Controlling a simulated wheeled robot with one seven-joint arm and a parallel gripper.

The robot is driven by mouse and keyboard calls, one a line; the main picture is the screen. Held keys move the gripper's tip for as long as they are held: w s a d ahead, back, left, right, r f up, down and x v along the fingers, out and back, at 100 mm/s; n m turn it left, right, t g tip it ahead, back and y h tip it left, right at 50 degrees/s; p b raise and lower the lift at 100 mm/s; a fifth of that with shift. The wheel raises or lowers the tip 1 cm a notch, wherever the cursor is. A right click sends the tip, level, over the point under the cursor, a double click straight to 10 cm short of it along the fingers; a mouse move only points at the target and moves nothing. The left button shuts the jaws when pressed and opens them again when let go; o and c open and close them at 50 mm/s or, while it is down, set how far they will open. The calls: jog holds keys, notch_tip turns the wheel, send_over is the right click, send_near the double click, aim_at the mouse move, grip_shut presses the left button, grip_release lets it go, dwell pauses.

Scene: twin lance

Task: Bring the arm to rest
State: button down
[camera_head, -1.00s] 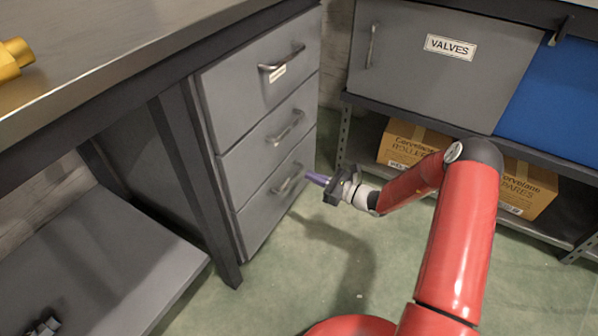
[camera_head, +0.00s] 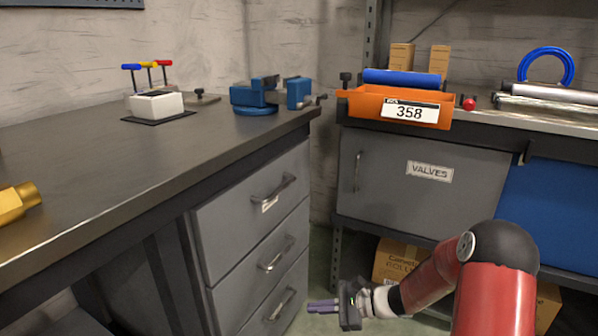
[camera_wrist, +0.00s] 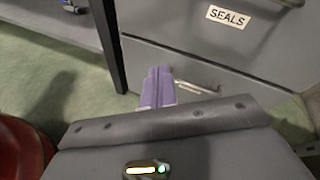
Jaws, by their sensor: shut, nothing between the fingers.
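My gripper (camera_head: 322,306) is at the lower middle of the head view, in front of the lowest drawer of the grey drawer unit (camera_head: 237,222). Its purple fingers are closed together and hold nothing. In the wrist view the fingers (camera_wrist: 158,86) point toward a drawer front with a bar handle (camera_wrist: 197,88). I cannot tell whether they touch it. My red arm is bent at the elbow at the lower right of the head view.
The workbench (camera_head: 90,190) carries a blue vise (camera_head: 262,95) and a white block with coloured levers (camera_head: 156,104). An orange bin (camera_head: 400,107) stands on the right-hand bench above the VALVES cabinet (camera_head: 415,185). Cardboard boxes (camera_head: 395,260) sit below. Green floor (camera_wrist: 50,75) is clear beside the drawers.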

jog(key=s+d+r+n+t+h+p, duration=0.1)
jog(key=s+d+r+n+h, duration=0.2)
jog(key=s+r+n+h, duration=0.2)
jog(key=s+d+r+n+t+h+p, duration=0.1)
jog(key=s+d+r+n+h, duration=0.3)
jog(key=s+r, duration=0.7)
jog(key=s+d+r+n+t+h+p, duration=0.1)
jog(key=s+d+r+n+h+p, duration=0.1)
jog(key=s+r+n+h, duration=0.3)
jog(key=shift+s+d+r+n+h, duration=0.3)
jog(key=shift+s+d+r+n, duration=0.55)
jog(key=shift+s+r, duration=1.55)
jog(key=shift+s+a+f, duration=0.2)
jog(key=shift+s+f, duration=0.05)
jog(key=shift+f, duration=0.05)
